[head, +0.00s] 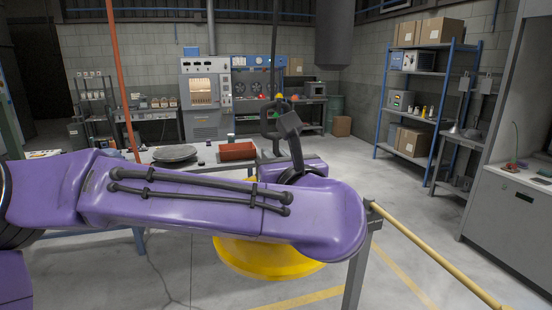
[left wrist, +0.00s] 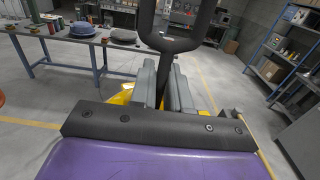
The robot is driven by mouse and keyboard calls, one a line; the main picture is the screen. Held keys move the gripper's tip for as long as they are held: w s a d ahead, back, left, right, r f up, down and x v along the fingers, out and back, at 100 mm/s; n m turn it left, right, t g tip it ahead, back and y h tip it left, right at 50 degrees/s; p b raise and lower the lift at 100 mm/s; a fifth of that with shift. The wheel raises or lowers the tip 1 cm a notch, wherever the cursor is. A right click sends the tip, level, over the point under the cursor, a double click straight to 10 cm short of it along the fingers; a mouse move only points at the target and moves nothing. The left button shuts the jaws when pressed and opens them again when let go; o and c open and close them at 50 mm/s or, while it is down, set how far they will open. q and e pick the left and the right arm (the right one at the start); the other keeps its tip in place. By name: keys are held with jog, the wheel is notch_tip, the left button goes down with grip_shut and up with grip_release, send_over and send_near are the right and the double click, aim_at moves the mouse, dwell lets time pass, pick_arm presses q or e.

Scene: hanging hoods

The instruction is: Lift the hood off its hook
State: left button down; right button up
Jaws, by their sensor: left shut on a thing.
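The yellow hood (head: 265,262) hangs below my purple left arm, which hides its upper part in the head view. Its edges also show low behind the fingers in the left wrist view (left wrist: 122,96). A dark loop (head: 264,122) stands above the arm on a thin vertical rod line; the loop is large at the top of the left wrist view (left wrist: 175,45). My left gripper (left wrist: 165,80) has its two grey fingers shut around the dark stem beneath this loop. Whether the loop still bears on the hook is unclear. My right gripper is out of view.
A table (head: 205,165) with a grey round lid (head: 175,153) and a red tray (head: 237,151) stands behind the arm. A yellow rail (head: 430,255) on a grey post is at the right. A blue shelf (head: 420,75) stands farther back. The floor between is open.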

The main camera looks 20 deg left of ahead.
pick_arm(q)
jog(key=shift+r, duration=0.15)
jog(key=shift+r+p, duration=0.6)
jog(key=shift+r, duration=0.7)
jog(key=shift+s+d+f, duration=0.1)
jog(key=shift+s+d, duration=0.05)
jog(key=shift+s+d+b, duration=0.1)
jog(key=shift+s+b, duration=0.05)
jog(key=shift+b, duration=0.15)
jog(key=shift+b+v, duration=0.75)
jog(key=shift+v, duration=0.7)
